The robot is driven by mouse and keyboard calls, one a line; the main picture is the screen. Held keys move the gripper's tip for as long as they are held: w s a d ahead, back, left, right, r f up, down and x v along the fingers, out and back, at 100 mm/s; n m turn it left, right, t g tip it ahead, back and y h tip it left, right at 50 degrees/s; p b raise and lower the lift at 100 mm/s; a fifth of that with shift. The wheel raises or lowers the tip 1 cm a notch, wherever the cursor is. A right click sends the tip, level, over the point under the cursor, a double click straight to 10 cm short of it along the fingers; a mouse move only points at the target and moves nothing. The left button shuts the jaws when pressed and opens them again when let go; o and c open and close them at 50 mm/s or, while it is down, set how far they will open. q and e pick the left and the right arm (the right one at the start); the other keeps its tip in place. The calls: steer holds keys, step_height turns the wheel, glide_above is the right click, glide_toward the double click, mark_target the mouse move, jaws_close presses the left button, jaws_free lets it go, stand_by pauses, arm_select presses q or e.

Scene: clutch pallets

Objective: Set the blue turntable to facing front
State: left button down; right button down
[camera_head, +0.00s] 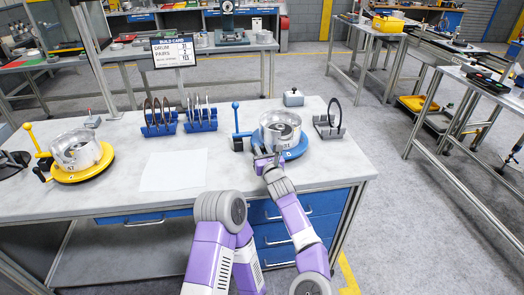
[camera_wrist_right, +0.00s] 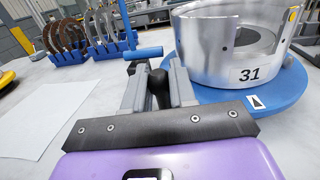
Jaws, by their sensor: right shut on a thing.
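The blue turntable (camera_head: 296,152) stands on the right part of the workbench and carries a silver drum (camera_head: 281,128) marked 31. It also shows in the right wrist view (camera_wrist_right: 285,106), with a white label bearing a black triangle on its rim, facing the camera. My right gripper (camera_head: 264,156) is at the turntable's front left edge. In the right wrist view its fingers (camera_wrist_right: 159,80) are closed around an upright black knob (camera_wrist_right: 157,88). How the knob joins the turntable is hidden. A blue lever (camera_head: 236,117) stands left of the drum. My left gripper is not in view.
Two blue racks (camera_head: 202,126) with ring-shaped parts stand behind left. A ring stand (camera_head: 329,131) is right of the turntable, and a small grey box (camera_head: 293,98) behind it. A yellow turntable (camera_head: 84,173) with a drum is far left. A white sheet (camera_head: 173,171) lies in the middle.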

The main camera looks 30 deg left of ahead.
steer(key=shift+f, duration=0.5)
steer(key=c, duration=1)
jaws_free()
steer(key=shift+r, duration=0.1)
steer(key=shift+r, duration=0.15)
steer(key=shift+r+p, duration=0.3)
steer(key=shift+r, duration=0.1)
step_height(320, 180, up, 9)
steer(key=p, duration=0.8)
